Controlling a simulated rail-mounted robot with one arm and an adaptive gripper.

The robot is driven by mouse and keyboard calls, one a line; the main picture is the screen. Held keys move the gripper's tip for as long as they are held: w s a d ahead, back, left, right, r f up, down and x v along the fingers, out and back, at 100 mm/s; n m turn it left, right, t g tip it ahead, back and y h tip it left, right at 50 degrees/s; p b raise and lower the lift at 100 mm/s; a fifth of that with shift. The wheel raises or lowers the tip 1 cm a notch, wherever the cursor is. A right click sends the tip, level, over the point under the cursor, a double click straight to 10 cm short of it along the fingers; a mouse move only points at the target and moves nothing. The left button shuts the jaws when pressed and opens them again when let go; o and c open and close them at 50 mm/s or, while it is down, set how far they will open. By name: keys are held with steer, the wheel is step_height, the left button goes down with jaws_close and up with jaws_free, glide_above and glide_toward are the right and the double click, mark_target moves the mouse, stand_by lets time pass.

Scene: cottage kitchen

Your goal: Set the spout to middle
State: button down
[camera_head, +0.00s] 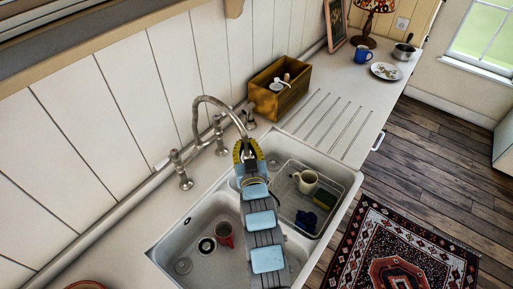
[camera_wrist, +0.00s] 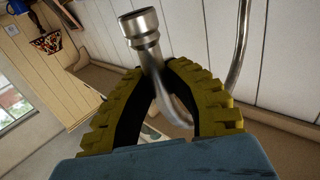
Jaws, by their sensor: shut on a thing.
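The metal spout (camera_head: 208,99) rises from the wall side of the sink, arches over and comes down to the right, into my gripper (camera_head: 246,150). The yellow fingers are shut around the spout near its outlet end. In the wrist view the spout's outlet collar (camera_wrist: 139,26) sticks out beyond the fingers, and the pipe passes between my gripper's two fingers (camera_wrist: 158,75). The sink has a left basin (camera_head: 183,240) and a right basin (camera_head: 335,172). My arm crosses over the sink and hides much of the divider between them.
A red mug (camera_head: 224,234) is in the left basin. A cream mug (camera_head: 306,181), a sponge (camera_head: 325,198) and a dark blue cloth (camera_head: 306,221) are in the right basin. A tap handle (camera_head: 180,170) flanks the spout. A wooden box (camera_head: 280,97) stands behind on the counter.

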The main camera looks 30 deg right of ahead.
steer(key=shift+d+r, duration=0.1)
steer(key=c, duration=1)
jaws_free()
steer(key=shift+s+d, duration=0.1)
steer(key=shift+s, duration=0.05)
steer(key=shift+s+a, duration=0.25)
steer(key=shift+s, duration=0.2)
steer(key=shift+v, duration=5.5)
